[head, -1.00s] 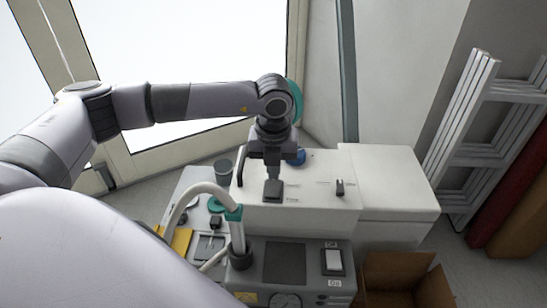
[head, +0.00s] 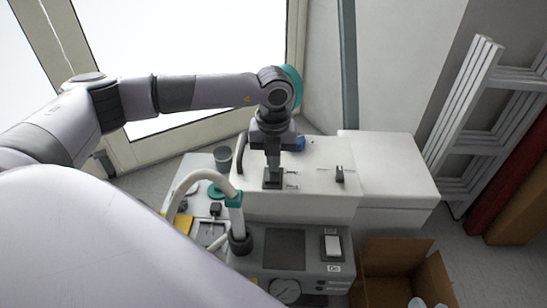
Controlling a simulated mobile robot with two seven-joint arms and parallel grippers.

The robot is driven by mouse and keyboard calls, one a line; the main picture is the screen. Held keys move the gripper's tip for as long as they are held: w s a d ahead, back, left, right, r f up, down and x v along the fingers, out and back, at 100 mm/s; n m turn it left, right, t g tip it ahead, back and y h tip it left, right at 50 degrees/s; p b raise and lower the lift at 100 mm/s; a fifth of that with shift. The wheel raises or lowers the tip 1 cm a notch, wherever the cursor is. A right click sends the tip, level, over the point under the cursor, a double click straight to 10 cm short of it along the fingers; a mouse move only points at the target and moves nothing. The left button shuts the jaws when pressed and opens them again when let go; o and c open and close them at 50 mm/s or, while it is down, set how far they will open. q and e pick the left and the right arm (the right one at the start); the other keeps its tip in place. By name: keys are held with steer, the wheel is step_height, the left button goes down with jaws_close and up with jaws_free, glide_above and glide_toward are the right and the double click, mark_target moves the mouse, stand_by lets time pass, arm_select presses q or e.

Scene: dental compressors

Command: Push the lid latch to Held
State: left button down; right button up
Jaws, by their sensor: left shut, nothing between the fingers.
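My left gripper (head: 272,167) points straight down over the white lid and is shut, with nothing held. Its tips are at or just above a dark square fitting (head: 273,183) on the lid, partly covered by the fingers; I cannot tell whether they touch. Two small marks lie right of this fitting, too small to read. A second small black lever (head: 340,175) stands on the lid further right, with faint marks beside it. I cannot tell from the lettering which one is the lid latch, or its setting. My right gripper is not in view.
The white lid (head: 310,205) has a black handle (head: 240,152) at its left edge. In front are a grey panel with a white rocker switch (head: 333,245) and a curved hose (head: 185,190). A cardboard box (head: 395,255) stands at lower right, and a ladder (head: 470,120) leans at right.

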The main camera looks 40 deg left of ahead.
arm_select(q)
steer(key=shift+s+d+f, duration=0.1)
steer(key=shift+s+f, duration=0.15)
steer(key=shift+f, duration=0.05)
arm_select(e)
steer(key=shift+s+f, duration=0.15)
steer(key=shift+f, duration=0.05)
arm_select(q)
steer(key=shift+s+d+r+p, duration=0.1)
steer(key=shift+s+d+p, duration=0.35)
steer(key=shift+s, duration=0.2)
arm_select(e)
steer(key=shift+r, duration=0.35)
arm_select(q)
steer(key=shift+a, duration=0.1)
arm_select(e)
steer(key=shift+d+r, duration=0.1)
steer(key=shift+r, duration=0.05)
